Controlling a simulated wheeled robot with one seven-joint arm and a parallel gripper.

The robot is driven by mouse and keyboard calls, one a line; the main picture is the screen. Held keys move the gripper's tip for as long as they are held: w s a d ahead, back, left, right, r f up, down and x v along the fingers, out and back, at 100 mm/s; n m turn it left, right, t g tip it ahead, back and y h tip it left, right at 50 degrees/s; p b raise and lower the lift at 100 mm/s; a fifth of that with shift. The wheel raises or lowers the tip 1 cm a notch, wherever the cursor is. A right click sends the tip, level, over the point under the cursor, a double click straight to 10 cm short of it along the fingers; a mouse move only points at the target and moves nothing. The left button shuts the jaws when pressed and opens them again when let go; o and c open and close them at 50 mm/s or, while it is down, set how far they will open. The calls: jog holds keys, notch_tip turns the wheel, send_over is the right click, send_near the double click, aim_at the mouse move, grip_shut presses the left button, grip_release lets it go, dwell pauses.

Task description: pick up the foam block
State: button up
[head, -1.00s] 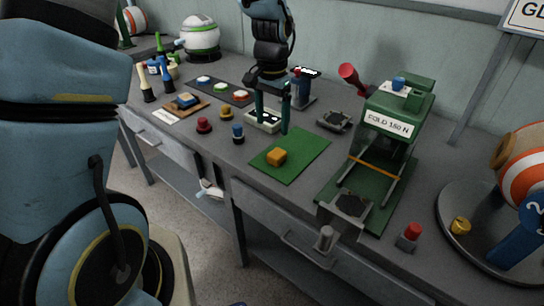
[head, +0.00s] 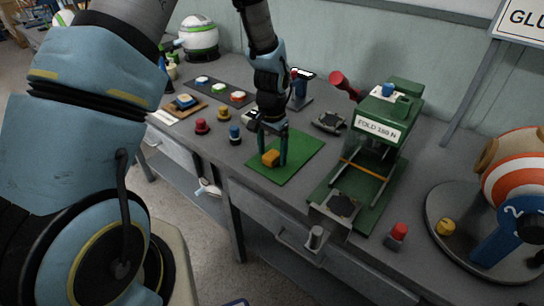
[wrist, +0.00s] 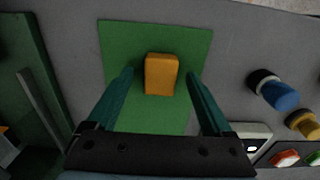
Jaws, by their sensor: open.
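The foam block (head: 270,158) is a small orange-yellow block lying on a green mat (head: 296,154) on the grey bench. In the wrist view the foam block (wrist: 161,74) lies ahead of and between the lines of the two fingers, with mat showing on both sides of it. My gripper (head: 273,160) is open, its dark green fingers pointing down at the block. In the wrist view my gripper (wrist: 160,76) holds nothing. In the head view one finger is partly behind the block; I cannot tell whether either finger touches it.
A green press (head: 372,150) with a red-knobbed lever stands right of the mat. Red, yellow and blue knobs (head: 235,134) stand left of it. A round plate (head: 470,236) with a striped ball is at the far right. The bench's front edge is close to the mat.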

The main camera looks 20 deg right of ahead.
aim_at(272, 154)
grip_shut()
dwell(0.6)
jog(key=shift+r, duration=0.1)
notch_tip(272, 154, up, 10)
jog(key=b, duration=0.2)
jog(key=shift+b, duration=0.3)
